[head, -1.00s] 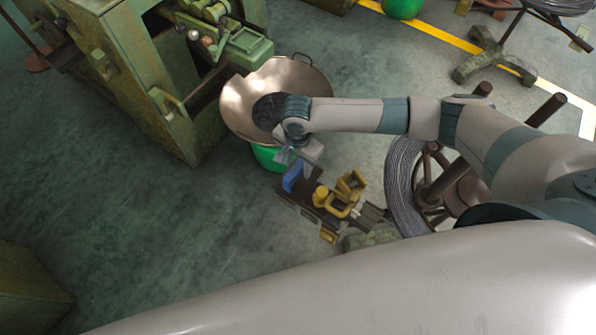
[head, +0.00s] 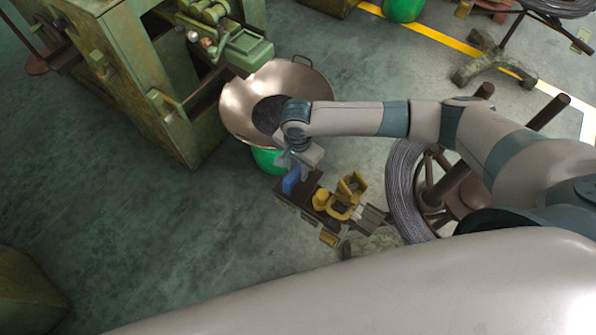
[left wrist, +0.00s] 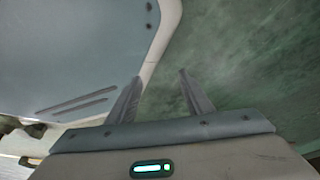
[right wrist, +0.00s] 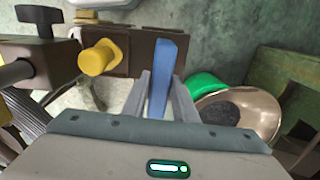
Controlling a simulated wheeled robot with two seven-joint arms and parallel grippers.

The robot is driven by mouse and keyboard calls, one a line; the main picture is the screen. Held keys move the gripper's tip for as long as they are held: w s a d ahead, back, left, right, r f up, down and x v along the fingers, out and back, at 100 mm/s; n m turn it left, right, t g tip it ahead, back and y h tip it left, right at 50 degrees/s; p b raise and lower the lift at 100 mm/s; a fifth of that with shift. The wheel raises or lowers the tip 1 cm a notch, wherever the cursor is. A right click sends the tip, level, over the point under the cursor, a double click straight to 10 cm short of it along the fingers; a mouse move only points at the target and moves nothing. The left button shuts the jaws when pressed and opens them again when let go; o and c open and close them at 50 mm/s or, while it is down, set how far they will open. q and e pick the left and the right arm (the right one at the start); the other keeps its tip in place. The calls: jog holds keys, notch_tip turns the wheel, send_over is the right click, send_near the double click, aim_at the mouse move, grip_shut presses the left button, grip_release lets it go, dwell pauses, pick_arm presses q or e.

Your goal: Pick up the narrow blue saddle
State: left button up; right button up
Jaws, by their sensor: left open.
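The narrow blue saddle (head: 291,180) stands upright at the left end of a dark brown holder (head: 313,183). In the right wrist view the saddle (right wrist: 161,76) rises between the two fingers of my right gripper (right wrist: 162,82). The fingers are close to its sides; whether both press on it I cannot tell. In the head view my right gripper (head: 293,166) is at the saddle's upper end and partly covers it. The left wrist view shows my left gripper (left wrist: 160,76) open and empty, with green floor and a pale surface beyond.
Yellow parts (head: 345,197) stand on the holder beside the saddle. A metal pan (head: 310,85) over a green bucket (head: 268,160) is just behind the gripper. A wire coil (head: 402,185) is at the right, a green machine (head: 150,70) at the left.

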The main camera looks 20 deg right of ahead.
grip_shut()
jog(key=shift+r, duration=0.55)
notch_tip(320, 180, up, 8)
jog(key=shift+f+b, duration=0.25)
jog(key=shift+b, duration=0.05)
jog(key=shift+r, duration=0.7)
pick_arm(q)
jog(key=w, duration=0.1)
jog(key=w+d, duration=0.1)
jog(key=shift+w+r+t, duration=0.35)
jog(key=shift+t, duration=0.05)
jog(key=shift+s+f, duration=0.1)
jog(key=shift+s, duration=0.15)
jog(key=shift+d, duration=0.15)
